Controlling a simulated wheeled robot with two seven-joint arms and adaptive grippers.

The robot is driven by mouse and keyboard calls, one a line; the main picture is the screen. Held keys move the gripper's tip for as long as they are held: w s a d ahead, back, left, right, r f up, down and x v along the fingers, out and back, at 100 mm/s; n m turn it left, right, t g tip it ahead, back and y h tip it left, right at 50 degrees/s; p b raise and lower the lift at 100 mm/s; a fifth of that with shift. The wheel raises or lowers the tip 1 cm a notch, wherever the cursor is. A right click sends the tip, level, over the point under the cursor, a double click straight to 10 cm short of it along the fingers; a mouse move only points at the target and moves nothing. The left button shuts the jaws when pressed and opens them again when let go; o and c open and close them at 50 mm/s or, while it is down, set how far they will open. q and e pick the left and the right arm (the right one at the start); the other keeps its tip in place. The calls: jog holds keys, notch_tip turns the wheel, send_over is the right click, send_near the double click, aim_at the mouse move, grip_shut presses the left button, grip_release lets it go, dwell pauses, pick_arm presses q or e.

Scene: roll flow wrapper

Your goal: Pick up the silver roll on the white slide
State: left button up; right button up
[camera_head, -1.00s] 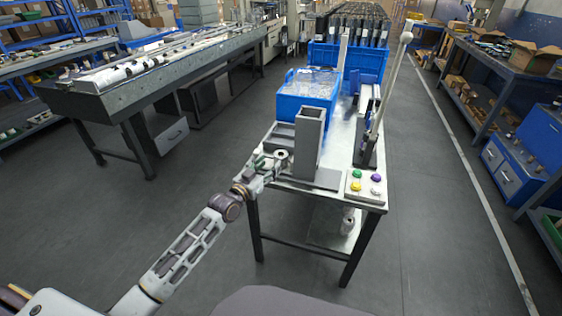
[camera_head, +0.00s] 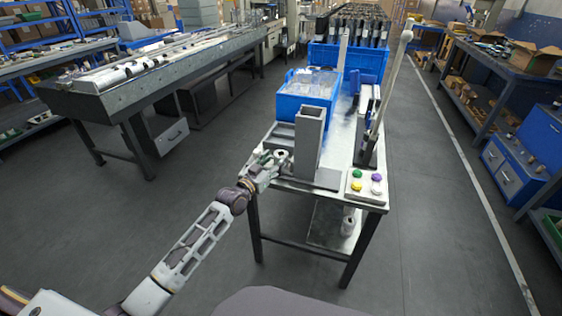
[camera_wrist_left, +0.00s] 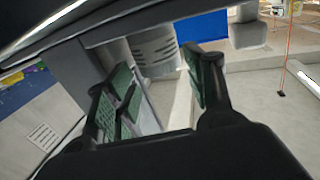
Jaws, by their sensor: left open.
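The silver roll (camera_head: 281,154) sits at the near left corner of the metal table, beside the tall grey box-like post. In the left wrist view the ribbed silver roll (camera_wrist_left: 153,48) shows just beyond my fingertips, between them and not gripped. A pale strip (camera_wrist_left: 181,105), perhaps the white slide, runs below it. My left gripper (camera_head: 270,158) is close to the roll from the left. In the left wrist view its green-padded fingers (camera_wrist_left: 163,82) are spread with nothing between the pads. The right gripper is not in view.
The tall grey post (camera_head: 309,143) stands right beside the roll. A button panel (camera_head: 367,186) is at the table's near right corner. A blue bin (camera_head: 305,91) stands behind. A slanted pole (camera_head: 388,88) rises at the right. The floor left of the table is clear.

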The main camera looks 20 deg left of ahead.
pick_arm(q)
jog(key=shift+w+d, duration=0.2)
jog(key=shift+w, duration=0.5)
jog(key=shift+w+d, duration=0.1)
jog(key=shift+w, duration=0.2)
jog(key=shift+w+d+b, duration=0.15)
jog(key=shift+w+b, duration=0.15)
jog(key=shift+w, duration=0.1)
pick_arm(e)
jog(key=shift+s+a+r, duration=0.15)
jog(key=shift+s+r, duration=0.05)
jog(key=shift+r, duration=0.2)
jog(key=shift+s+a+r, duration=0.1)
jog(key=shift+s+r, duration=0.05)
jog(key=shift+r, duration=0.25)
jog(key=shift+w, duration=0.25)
pick_arm(q)
jog(key=c, duration=0.7)
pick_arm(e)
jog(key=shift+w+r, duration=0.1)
